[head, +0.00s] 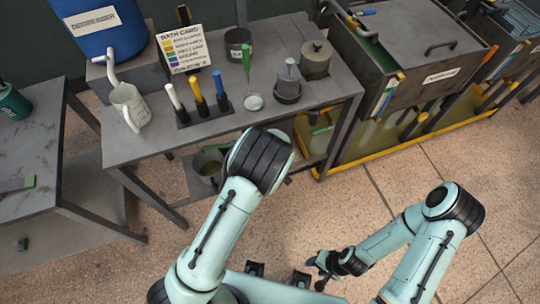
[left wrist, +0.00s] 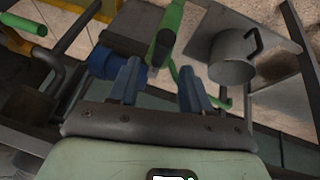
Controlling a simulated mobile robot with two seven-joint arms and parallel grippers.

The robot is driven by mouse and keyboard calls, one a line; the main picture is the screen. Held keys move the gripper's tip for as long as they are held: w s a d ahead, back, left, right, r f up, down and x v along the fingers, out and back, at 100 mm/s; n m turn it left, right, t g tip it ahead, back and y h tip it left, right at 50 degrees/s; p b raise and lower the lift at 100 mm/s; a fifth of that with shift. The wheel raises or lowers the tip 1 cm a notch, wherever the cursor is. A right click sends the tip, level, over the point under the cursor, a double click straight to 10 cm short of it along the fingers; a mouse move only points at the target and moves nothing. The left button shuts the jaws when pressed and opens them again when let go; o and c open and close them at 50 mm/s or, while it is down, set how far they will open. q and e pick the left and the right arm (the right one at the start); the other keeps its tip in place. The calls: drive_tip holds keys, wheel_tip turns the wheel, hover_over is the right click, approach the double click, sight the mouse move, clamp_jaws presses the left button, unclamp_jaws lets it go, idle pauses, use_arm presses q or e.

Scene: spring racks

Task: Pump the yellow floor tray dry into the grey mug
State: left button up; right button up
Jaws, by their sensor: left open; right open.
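The yellow floor tray (head: 345,172) lies under the dark tank at the right, with yellowish liquid in it. A grey mug (left wrist: 232,62) with a dark handle shows in the left wrist view; a grey vessel (head: 207,165) on the low shelf in the head view may be it. A green tool with a dark end (left wrist: 165,42), possibly the pump, lies ahead of my left gripper (left wrist: 158,82). That gripper is open, its blue fingers apart, and is hidden behind my arm in the head view. My right gripper (head: 322,270) is open and empty over the floor.
The bench (head: 150,150) bears a pale jug (head: 130,105), a card, coloured handles in a rack and several pots. A blue drum (head: 95,28) stands behind. Another table (head: 35,120) is at the left. Open floor (head: 400,225) is at the right front.

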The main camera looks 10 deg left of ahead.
use_arm(q)
drive_tip(key=a+p+v, duration=0.1)
drive_tip(key=v, duration=0.5)
drive_tip(key=shift+d+r, duration=0.35)
drive_tip(key=shift+d, duration=0.2)
use_arm(e)
drive_tip(key=shift+w+r, duration=0.9)
drive_tip(key=shift+r, duration=0.2)
use_arm(q)
drive_tip(key=shift+s, duration=0.15)
